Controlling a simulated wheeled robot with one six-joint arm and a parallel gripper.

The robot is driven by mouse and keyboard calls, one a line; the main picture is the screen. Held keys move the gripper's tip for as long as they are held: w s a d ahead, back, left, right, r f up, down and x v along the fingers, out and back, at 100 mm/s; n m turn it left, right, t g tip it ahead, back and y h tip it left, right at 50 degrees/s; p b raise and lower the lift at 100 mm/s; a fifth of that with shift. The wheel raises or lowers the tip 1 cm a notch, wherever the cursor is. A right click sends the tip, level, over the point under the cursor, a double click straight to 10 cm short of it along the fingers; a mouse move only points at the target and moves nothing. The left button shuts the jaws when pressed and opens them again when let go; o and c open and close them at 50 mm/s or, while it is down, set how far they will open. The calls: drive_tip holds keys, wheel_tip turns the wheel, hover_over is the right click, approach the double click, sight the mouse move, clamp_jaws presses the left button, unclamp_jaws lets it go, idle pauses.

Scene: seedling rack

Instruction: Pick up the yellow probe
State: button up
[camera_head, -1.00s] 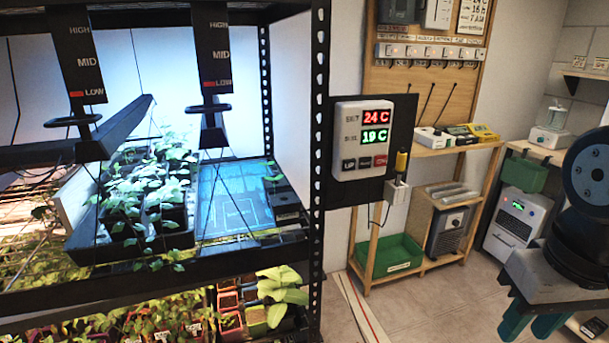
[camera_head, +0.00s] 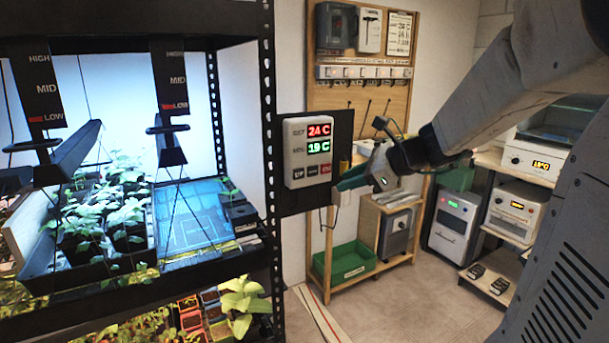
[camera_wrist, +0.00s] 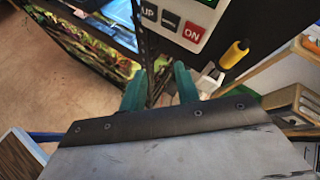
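The yellow probe (camera_wrist: 235,54) sits in a white holder (camera_wrist: 208,82) at the edge of the black panel, up and to the right of my fingers in the wrist view. In the head view only a small part of the yellow probe (camera_head: 345,166) shows, with my gripper (camera_head: 354,179) in front of it. In the wrist view my gripper (camera_wrist: 160,83) has its two teal fingers apart, with nothing held between them. The probe is outside the fingers, beyond the right one. The contact between probe and holder is partly hidden.
The control box (camera_head: 309,152) is mounted on the black panel beside the rack post (camera_head: 272,150). A wooden shelf unit with a green bin (camera_head: 344,262) stands behind. Seedlings fill the rack at left. Open floor (camera_head: 400,305) lies in front.

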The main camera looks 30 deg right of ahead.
drive_tip(key=w+d+m+t+h, duration=0.25)
drive_tip(key=d+m, duration=0.35)
drive_tip(key=d, duration=0.3)
drive_tip(key=shift+y, duration=0.45)
drive_tip(key=x, duration=0.2)
drive_tip(key=r+x, duration=0.1)
drive_tip(key=x, duration=0.5)
drive_tip(key=shift+w+r, duration=0.2)
drive_tip(key=shift+w, duration=0.1)
clamp_jaws()
